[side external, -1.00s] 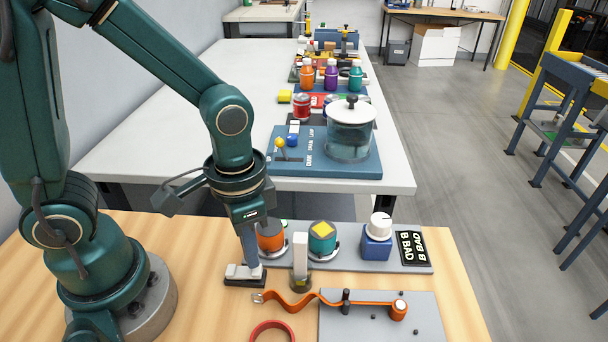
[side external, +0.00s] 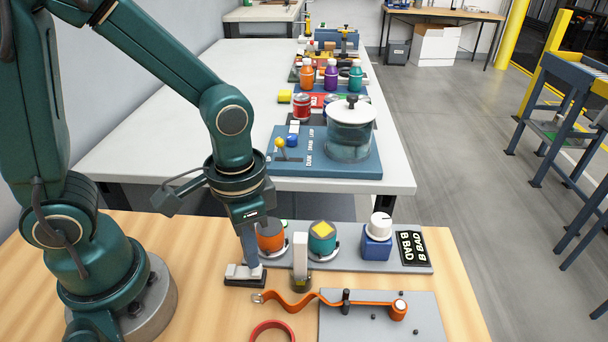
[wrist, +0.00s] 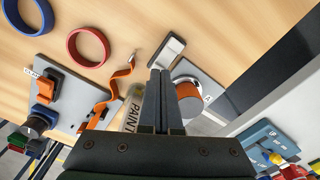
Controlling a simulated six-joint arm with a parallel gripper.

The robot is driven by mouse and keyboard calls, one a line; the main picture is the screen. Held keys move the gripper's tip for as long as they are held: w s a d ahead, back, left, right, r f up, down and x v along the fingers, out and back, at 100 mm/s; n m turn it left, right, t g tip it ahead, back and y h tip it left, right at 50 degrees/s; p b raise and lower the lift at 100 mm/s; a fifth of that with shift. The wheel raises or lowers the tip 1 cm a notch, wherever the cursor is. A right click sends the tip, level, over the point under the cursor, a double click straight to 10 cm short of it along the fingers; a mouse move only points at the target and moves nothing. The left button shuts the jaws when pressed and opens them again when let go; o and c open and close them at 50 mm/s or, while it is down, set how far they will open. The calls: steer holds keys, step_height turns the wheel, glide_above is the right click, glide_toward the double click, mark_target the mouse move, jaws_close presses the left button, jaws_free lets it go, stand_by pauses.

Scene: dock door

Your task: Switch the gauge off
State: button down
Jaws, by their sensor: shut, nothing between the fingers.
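No dial that I can name for certain as the gauge shows in either view. A rocker-like switch with a white top and black base (side external: 245,274) lies on the wooden table; it also shows in the wrist view (wrist: 168,50). My gripper (side external: 255,265) is shut and empty, pointing down with its tips at the switch's right end. Whether they touch it I cannot tell. In the wrist view my gripper (wrist: 160,72) has its fingers together just below the switch. The switch's label, if any, is not visible.
Right of my gripper stand an orange knob (side external: 271,237), a teal knob with a yellow top (side external: 322,238), a white upright piece (side external: 301,252) and a blue box with a white knob (side external: 377,240). An orange strap (side external: 330,300) and red ring (side external: 271,324) lie in front.

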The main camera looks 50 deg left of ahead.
steer(key=shift+f, duration=0.95)
stand_by(0.6)
steer(key=shift+r, duration=3.5)
steer(key=s+a+r+n+t, duration=0.1)
steer(key=a+r+n+t, duration=0.2)
steer(key=a+r+t, duration=0.1)
step_height(320, 180, up, 2)
steer(key=shift+s+a+r+t, duration=0.15)
steer(key=shift+s+t, duration=0.25)
steer(key=shift+t, duration=0.5)
